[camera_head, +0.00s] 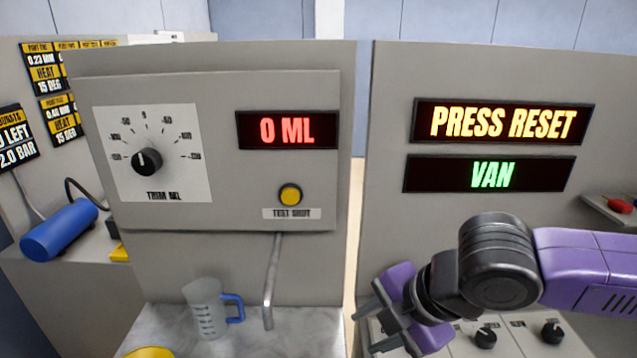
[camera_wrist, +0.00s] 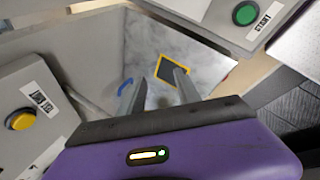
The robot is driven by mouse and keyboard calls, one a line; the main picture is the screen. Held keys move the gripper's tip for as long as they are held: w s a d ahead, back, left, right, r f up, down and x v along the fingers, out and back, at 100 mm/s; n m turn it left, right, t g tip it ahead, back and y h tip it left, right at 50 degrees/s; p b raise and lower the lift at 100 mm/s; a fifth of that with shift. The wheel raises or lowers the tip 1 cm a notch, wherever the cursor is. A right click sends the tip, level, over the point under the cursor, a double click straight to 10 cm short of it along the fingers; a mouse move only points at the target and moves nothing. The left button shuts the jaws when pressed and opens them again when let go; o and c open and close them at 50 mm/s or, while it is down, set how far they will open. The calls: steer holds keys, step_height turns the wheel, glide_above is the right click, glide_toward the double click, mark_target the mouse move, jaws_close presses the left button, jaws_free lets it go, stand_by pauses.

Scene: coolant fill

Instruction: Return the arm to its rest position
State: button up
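My gripper (camera_head: 372,304) is at the lower right of the head view, in front of the gap between the two grey cabinets and pointing left. Its purple arm comes in from the right edge. In the wrist view, the two grey fingers (camera_wrist: 164,88) stand apart with nothing between them. Beyond them are a yellow-edged dark square (camera_wrist: 173,75) and a blue handle (camera_wrist: 125,87) on the pale counter. The gripper touches nothing that I can see.
A measuring jug (camera_head: 205,310) with a blue handle stands beside the bent spout (camera_head: 271,285). The left cabinet has a dial (camera_head: 147,161), a yellow button (camera_head: 290,195) and a "0 ML" display (camera_head: 287,130). The right cabinet shows "PRESS RESET" (camera_head: 502,123) and "VAN" (camera_head: 490,174); knobs (camera_head: 485,337) sit below.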

steer(key=a+r+m+t+y, duration=0.25)
steer(key=a+r+y, duration=0.65)
steer(key=a+r, duration=0.75)
steer(key=s+d+r+m+t+y, duration=0.1)
steer(key=d+r+m+t+y, duration=0.2)
steer(key=r, duration=0.4)
steer(key=s+d+r+m+t+y, duration=0.1)
steer(key=d+r+m+t+y, duration=0.1)
steer(key=r+m+t, duration=0.35)
steer(key=s+d+m+t+h, duration=0.1)
steer(key=d+m+t+h, duration=0.6)
steer(key=d+m+t, duration=0.2)
steer(key=s+d+f+m+h, duration=0.4)
steer(key=d+f+m+h, duration=0.45)
steer(key=f+h, duration=0.4)
steer(key=s+d+f+n+g, duration=0.2)
steer(key=s+f+g, duration=0.2)
steer(key=s+f, duration=0.8)
steer(key=s+d+f+n+g, duration=0.2)
steer(key=s+f+g, duration=0.3)
steer(key=s+f, duration=0.8)
steer(key=s+d+y, duration=0.1)
steer(key=s, duration=0.1)
steer(key=shift+s+d+f, duration=0.25)
steer(key=shift+s, duration=0.1)
